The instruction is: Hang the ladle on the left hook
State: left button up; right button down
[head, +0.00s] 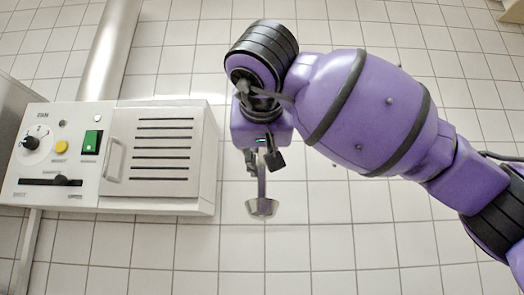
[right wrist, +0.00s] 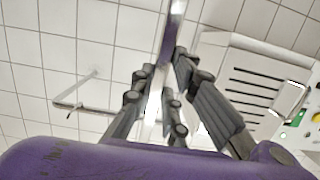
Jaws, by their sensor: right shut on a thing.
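My right gripper (head: 262,164) comes in from the right in the head view and points down in front of the tiled wall. It is shut on the ladle (head: 262,208), whose short grey handle and bowl hang below the fingers. In the right wrist view the gripper's fingers (right wrist: 164,78) close around the ladle's metal handle (right wrist: 174,30). A thin metal rod on the wall (right wrist: 82,107), perhaps a hook, shows left of the fingers in that view, apart from the ladle. I cannot tell whether it is the left hook. No hook shows clearly in the head view. My left gripper is out of view.
A white fan control box (head: 112,155) with a knob, buttons and a vented door is mounted on the wall left of my gripper. A wide pipe (head: 110,50) rises above it. The tiled wall (head: 335,240) below my right arm is clear.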

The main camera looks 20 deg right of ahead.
jog(key=shift+r+x, duration=0.2)
jog(key=shift+x, duration=2.25)
jog(key=shift+w+d+f, duration=0.25)
jog(key=shift+w+f, duration=0.2)
jog(key=shift+w, duration=0.2)
jog(key=c, duration=1.6)
grip_release()
jog(key=shift+c, duration=0.2)
